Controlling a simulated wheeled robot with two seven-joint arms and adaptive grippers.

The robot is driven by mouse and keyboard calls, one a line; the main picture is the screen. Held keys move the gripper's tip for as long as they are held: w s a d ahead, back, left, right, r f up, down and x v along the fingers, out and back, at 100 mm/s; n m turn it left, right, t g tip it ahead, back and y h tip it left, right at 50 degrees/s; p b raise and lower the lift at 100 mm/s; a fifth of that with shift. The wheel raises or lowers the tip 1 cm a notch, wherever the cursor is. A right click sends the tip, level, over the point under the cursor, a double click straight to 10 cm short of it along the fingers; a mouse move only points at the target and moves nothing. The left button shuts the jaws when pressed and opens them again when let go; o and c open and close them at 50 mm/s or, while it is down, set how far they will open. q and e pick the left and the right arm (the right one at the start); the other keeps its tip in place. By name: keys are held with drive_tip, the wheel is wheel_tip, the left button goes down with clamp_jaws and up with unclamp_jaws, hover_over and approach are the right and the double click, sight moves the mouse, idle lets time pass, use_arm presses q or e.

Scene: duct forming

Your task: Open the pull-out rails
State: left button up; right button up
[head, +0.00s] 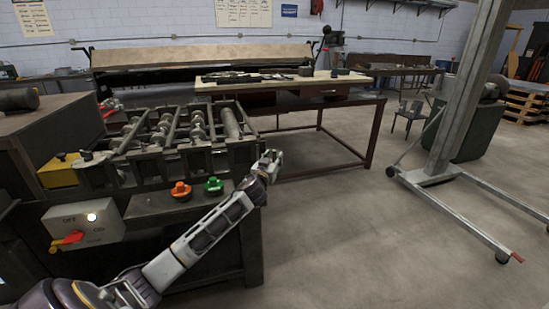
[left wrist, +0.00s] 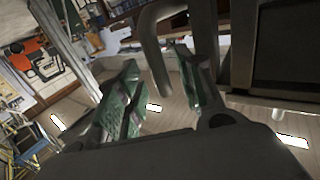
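The roll-forming machine (head: 175,150), with rows of metal rollers on shafts, stands at the left in the head view. My left arm reaches across its front, and my left gripper (head: 270,159) is at its right end. In the left wrist view the left gripper (left wrist: 160,68) is open, its green-padded fingers apart. A bent grey metal bar (left wrist: 150,50) comes down at the gap between the fingertips. I cannot tell whether it touches them, or whether it belongs to the pull-out rails. I cannot clearly make out the rails in the head view. My right gripper is out of view.
A control box (head: 84,226) with a red switch, an orange button (head: 181,190) and a green button (head: 214,185) are on the machine's front. A workbench (head: 290,84) with tools stands behind. A grey lift stand (head: 437,177) is at the right. The floor between is clear.

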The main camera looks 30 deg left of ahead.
use_arm(q)
drive_tip(key=shift+x, duration=1.1)
clamp_jaws()
